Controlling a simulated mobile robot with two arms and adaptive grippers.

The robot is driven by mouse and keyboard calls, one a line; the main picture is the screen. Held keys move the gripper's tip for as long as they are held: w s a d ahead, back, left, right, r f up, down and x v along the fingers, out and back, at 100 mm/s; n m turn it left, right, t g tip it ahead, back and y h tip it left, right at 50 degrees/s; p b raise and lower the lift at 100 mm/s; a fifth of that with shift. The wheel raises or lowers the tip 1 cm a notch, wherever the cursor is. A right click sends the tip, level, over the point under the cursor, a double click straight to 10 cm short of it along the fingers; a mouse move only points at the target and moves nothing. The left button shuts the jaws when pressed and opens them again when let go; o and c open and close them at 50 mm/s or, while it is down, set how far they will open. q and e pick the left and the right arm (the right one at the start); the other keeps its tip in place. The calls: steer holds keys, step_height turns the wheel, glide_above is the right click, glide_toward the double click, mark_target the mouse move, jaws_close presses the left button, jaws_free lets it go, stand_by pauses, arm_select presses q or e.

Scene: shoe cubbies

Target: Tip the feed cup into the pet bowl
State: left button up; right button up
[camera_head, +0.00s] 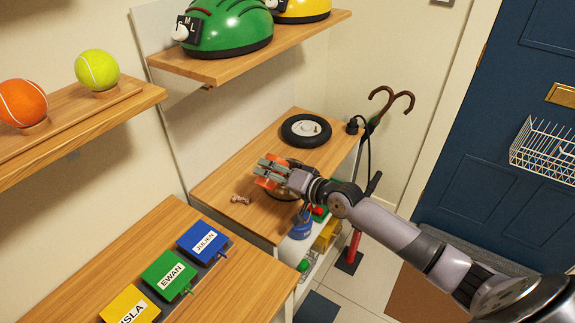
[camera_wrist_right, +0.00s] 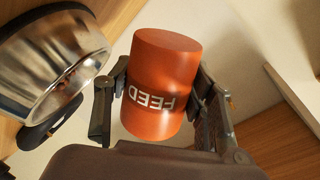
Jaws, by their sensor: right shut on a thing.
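My right gripper (camera_head: 270,172) is shut on the orange feed cup (camera_wrist_right: 162,85), which has "FEED" in white letters. The wrist view shows a finger on each side of the cup, and the lettering is upside down there. In the head view the fingers cover most of the cup, with orange patches showing. The metal pet bowl (camera_wrist_right: 52,62) is beside the cup in the wrist view, apart from it. In the head view my gripper hides most of the bowl. I cannot see the cup's contents. My left gripper is not in view.
A black wheel-like disc (camera_head: 306,130) lies behind my gripper on the wooden bench (camera_head: 225,178). A small bone-shaped thing (camera_head: 240,200) lies to the left. A green helmet (camera_head: 230,25) sits on the shelf above.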

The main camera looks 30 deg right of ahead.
steer(key=shift+f+n+t+b, duration=0.1)
steer(key=shift+n+t+b, duration=0.25)
steer(key=shift+n, duration=0.25)
steer(key=shift+n+h+p, duration=0.3)
steer(key=shift+n, duration=0.3)
steer(key=shift+s+a+f+n+t, duration=0.15)
steer(key=shift+a+n+t, duration=0.1)
steer(key=shift+n, duration=0.25)
steer(key=shift+s+a+f+n, duration=0.2)
steer(key=shift+a+f+n, duration=0.15)
steer(key=shift+f, duration=0.25)
steer(key=shift+s+a+n+t+h, duration=0.2)
steer(key=shift+a+n+t+h, duration=0.1)
steer(key=shift+n, duration=0.25)
steer(key=f, duration=0.1)
steer(key=a+f+n+b, duration=0.1)
steer(key=s+f+n+b, duration=0.1)
steer(key=shift+a+f+t, duration=0.15)
steer(key=shift+f+t, duration=0.25)
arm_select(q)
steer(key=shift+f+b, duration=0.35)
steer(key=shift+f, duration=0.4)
arm_select(e)
steer(key=shift+s+a+n+t, duration=0.15)
steer(key=shift+a+n, duration=0.1)
steer(key=shift+n, duration=0.35)
steer(key=shift+s+a+n+t, duration=0.15)
steer(key=shift+a+n, duration=0.1)
steer(key=shift+n, duration=0.35)
steer(key=shift+w, duration=0.1)
